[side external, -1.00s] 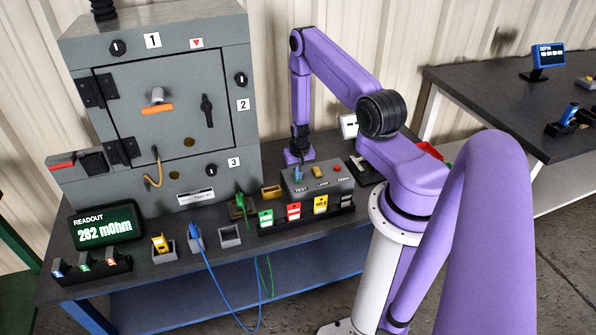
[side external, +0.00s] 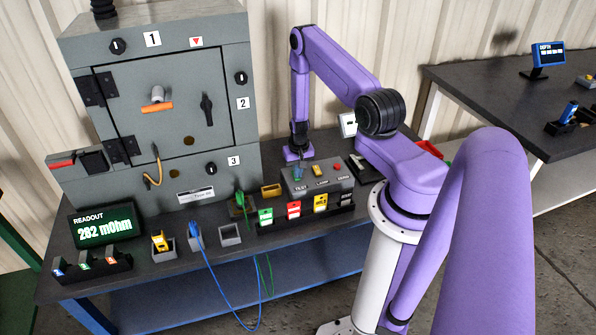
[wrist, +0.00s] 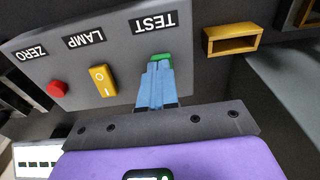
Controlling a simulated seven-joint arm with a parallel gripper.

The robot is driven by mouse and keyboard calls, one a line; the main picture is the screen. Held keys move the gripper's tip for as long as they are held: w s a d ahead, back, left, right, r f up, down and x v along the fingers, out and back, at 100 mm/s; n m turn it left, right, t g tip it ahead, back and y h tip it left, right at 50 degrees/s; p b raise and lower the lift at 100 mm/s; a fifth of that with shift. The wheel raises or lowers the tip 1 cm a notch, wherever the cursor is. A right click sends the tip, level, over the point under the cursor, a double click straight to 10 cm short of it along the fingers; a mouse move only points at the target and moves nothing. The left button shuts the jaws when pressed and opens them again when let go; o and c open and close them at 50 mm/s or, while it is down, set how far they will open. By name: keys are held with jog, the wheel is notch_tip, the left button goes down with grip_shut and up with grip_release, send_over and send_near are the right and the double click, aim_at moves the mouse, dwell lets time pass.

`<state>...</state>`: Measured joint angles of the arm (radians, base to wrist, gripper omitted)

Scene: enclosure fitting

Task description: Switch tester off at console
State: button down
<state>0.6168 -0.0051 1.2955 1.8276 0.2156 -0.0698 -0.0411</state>
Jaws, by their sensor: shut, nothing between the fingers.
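The grey console (side external: 325,184) stands on the bench with labels TEST, LAMP and ZERO. In the wrist view the green TEST switch (wrist: 161,57) shows just beyond my blue fingertips. My gripper (wrist: 158,68) is shut and empty, pointing down at the switch; its tips overlap the switch's near side, and I cannot tell if they touch it. In the side view my gripper (side external: 298,172) is over the console's left end. The yellow LAMP rocker (wrist: 103,80) and red ZERO button (wrist: 57,89) are beside it. The readout (side external: 105,224) shows 282 mOhm.
A grey enclosure (side external: 225,140) with a closed door stands left of the console. A rack of coloured tags (side external: 293,212) is in front of the console. A yellow open block (wrist: 232,39) lies close by. Blue and green cables hang off the bench's front edge.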

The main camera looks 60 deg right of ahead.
jog(key=shift+w+d+f, duration=0.15)
jog(key=shift+w+d, duration=0.15)
jog(key=shift+d, duration=0.2)
jog(key=shift+r, duration=0.55)
notch_tip(320, 180, up, 7)
jog(key=s+a, duration=0.1)
jog(key=shift+a+f, duration=0.2)
jog(key=shift+a, duration=0.05)
